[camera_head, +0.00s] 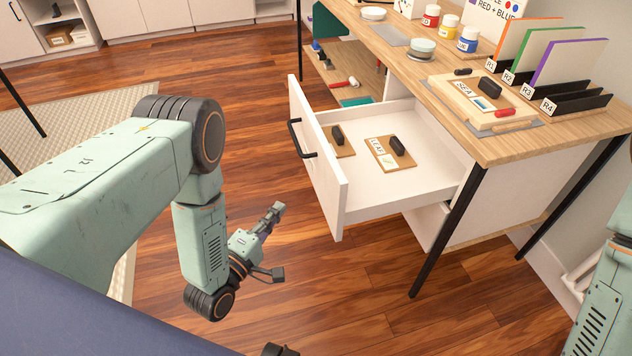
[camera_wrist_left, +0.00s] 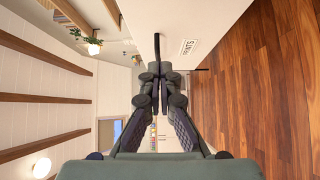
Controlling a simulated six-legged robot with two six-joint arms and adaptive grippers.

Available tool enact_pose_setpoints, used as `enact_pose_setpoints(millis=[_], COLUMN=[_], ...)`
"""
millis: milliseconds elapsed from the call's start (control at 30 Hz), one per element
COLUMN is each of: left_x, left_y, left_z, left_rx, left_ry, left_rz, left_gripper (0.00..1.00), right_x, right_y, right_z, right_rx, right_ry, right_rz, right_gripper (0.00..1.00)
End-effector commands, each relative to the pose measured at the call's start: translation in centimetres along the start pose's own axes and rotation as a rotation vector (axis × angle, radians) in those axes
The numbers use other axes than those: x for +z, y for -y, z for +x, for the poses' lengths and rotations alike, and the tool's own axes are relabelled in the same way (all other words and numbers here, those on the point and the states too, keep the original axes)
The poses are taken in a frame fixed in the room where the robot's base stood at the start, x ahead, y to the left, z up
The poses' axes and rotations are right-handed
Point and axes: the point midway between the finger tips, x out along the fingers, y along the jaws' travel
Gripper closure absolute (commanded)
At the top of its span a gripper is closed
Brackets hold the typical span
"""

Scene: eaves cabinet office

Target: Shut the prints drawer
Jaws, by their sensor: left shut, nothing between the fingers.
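The prints drawer (camera_head: 400,185) is pulled out of the desk, its white front (camera_head: 318,160) facing left with a black bar handle (camera_head: 301,138). Inside lie two brown boards, one with a leaf label (camera_head: 392,154) and a black-handled block, the other (camera_head: 338,143) partly hidden by the front. My left gripper (camera_head: 277,209) is shut and empty, left of the drawer front and apart from it in the head view. In the left wrist view the shut fingers (camera_wrist_left: 155,88) point toward the drawer front (camera_wrist_left: 172,22), whose label reads PRINTS (camera_wrist_left: 188,47). My right gripper is out of view.
The desk top (camera_head: 500,140) holds paint jars (camera_head: 449,22), a board with a block (camera_head: 485,102) and upright panels in a black rack (camera_head: 580,100). A black desk leg (camera_head: 446,235) stands just right of the drawer. The wooden floor left of the drawer is clear.

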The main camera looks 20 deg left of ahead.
Motion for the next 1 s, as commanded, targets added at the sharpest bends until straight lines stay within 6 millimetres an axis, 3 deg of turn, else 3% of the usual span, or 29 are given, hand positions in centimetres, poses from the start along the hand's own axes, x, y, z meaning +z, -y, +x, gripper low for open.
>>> enact_pose_setpoints(millis=[167, 667, 800, 1000], left_x=[0.0, 0.2, 2.0, 2.9], left_y=[0.1, 0.1, 0.1, 0.1], left_z=[1.3, 10.5, 11.8, 12.8], left_rx=[0.001, 0.0, -0.003, -0.003], left_ry=[0.0, 0.004, 0.007, 0.003], left_rz=[-0.014, -0.012, -0.012, -0.012], left_gripper=[1.0, 1.0, 1.0, 1.0], right_x=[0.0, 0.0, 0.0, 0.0], right_y=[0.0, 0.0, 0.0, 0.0], right_z=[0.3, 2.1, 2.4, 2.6], right_rx=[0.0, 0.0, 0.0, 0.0], right_ry=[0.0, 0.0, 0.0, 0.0], right_rz=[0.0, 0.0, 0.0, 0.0], right_gripper=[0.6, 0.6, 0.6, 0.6])
